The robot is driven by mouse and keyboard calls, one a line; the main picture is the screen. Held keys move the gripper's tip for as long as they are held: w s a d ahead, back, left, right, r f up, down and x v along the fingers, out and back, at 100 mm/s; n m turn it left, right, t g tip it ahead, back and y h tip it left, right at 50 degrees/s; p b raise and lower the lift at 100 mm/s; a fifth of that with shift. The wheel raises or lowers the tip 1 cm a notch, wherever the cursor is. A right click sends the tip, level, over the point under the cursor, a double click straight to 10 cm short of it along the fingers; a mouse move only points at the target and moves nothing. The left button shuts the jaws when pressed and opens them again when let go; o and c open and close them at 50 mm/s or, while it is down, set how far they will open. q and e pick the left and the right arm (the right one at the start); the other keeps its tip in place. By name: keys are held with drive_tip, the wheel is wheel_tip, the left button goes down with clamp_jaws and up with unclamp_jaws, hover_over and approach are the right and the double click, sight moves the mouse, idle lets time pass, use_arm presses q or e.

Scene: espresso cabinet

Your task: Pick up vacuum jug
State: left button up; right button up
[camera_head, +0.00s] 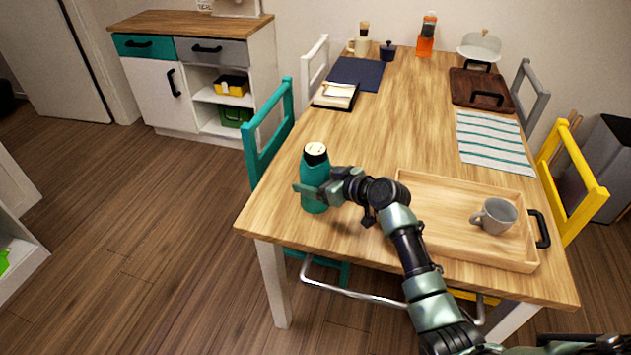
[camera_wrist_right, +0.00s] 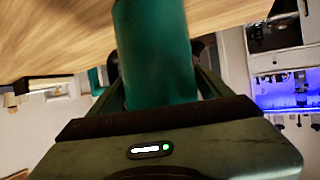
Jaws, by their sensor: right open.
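The vacuum jug (camera_head: 314,196) is a teal bottle with a pale top, standing upright on the wooden table near its front left corner. My right gripper (camera_head: 318,189) is at the jug, with its fingers around the jug's middle. In the right wrist view the jug (camera_wrist_right: 155,50) fills the space between the open fingers, close to the palm. Whether either finger touches the jug is hard to tell. My left gripper is not in view.
A wooden tray (camera_head: 448,246) with a grey mug (camera_head: 494,215) sits right of the jug. A teal chair (camera_head: 268,128) stands at the table's left edge. A notebook (camera_head: 337,97) and a striped cloth (camera_head: 494,142) lie farther back. The table's middle (camera_head: 400,120) is clear.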

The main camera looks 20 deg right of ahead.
drive_tip(key=c, duration=1.3)
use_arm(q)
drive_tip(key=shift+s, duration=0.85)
use_arm(e)
drive_tip(key=shift+r, duration=0.15)
drive_tip(key=c, duration=0.4)
